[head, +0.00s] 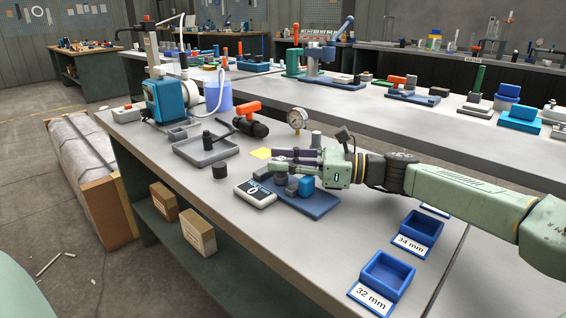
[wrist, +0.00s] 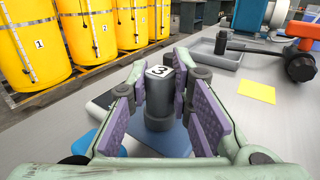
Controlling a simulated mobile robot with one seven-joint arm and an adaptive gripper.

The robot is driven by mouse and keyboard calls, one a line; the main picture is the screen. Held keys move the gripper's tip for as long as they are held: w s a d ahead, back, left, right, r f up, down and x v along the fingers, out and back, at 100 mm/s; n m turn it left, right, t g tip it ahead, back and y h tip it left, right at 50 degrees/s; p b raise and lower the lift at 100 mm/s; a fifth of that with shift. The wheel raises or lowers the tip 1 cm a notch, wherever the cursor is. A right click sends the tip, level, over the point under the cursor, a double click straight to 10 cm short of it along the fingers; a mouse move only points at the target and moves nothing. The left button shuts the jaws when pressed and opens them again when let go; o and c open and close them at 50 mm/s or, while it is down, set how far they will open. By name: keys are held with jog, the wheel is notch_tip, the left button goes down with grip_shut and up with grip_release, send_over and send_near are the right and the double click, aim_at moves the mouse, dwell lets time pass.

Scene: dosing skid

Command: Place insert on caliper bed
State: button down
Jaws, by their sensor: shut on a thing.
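The insert (wrist: 158,95), a dark grey stepped cylinder with a white top label reading 3, stands upright between the purple pads of my gripper (wrist: 160,108) in the wrist view. In the head view my gripper (head: 276,163) reaches in from the right, shut on the insert, above the caliper. The caliper has a blue base plate (head: 318,204), a blue block (head: 305,184), small grey parts and a white display unit (head: 256,194) at its left. The blue plate also shows below the insert in the wrist view (wrist: 172,142). Whether the insert's underside touches the bed is hidden.
A yellow note (head: 261,153) lies behind the caliper. A grey tray (head: 190,157), a small dark cylinder (head: 219,171) and an orange-handled valve (head: 250,122) stand to the left. A gauge (head: 297,118) stands behind. Blue bins labelled 34 mm (head: 417,232) and 32 mm (head: 385,278) sit front right.

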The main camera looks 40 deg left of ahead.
jog(key=shift+s+f, duration=0.15)
jog(key=shift+f, duration=0.55)
jog(key=c, duration=1.5)
grip_release()
jog(key=shift+c, duration=0.2)
jog(key=shift+o, duration=0.5)
jog(key=shift+r, duration=0.4)
jog(key=shift+w+d, duration=0.2)
jog(key=shift+d, duration=0.1)
jog(key=v, duration=1.1)
jog(key=shift+w+d+r, duration=0.15)
jog(key=shift+d+r, duration=0.05)
jog(key=shift+r, duration=0.2)
